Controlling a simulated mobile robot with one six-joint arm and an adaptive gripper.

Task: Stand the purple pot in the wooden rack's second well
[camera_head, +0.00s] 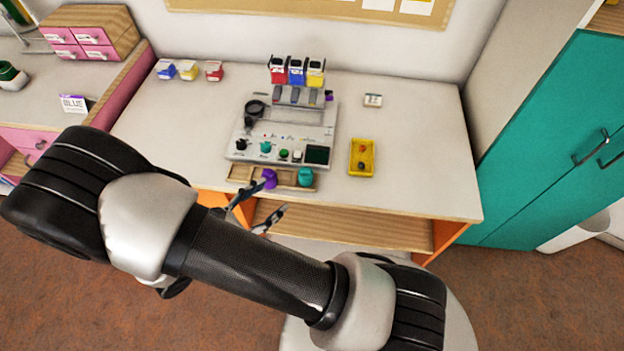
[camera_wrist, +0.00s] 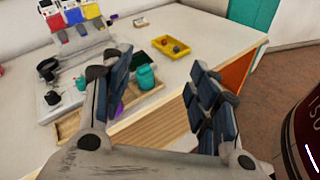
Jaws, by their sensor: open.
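The purple pot (camera_head: 269,178) is at the middle of the wooden rack (camera_head: 240,174), near the table's front edge, and looks slightly tilted. I cannot tell whether it sits down in a well. In the wrist view only a sliver of the purple pot (camera_wrist: 119,110) shows behind the left finger. A teal pot (camera_head: 305,177) stands at the rack's right end. My gripper (camera_head: 258,207) is open and empty, just in front of the table edge and apart from the purple pot. In the wrist view its fingers (camera_wrist: 160,82) are spread wide.
A grey station (camera_head: 320,130) with several small pots stands right behind the rack. A yellow tray (camera_head: 361,158) with small items lies to the right. A wooden shelf (camera_head: 345,226) runs below the tabletop. The table's left and right parts are mostly clear.

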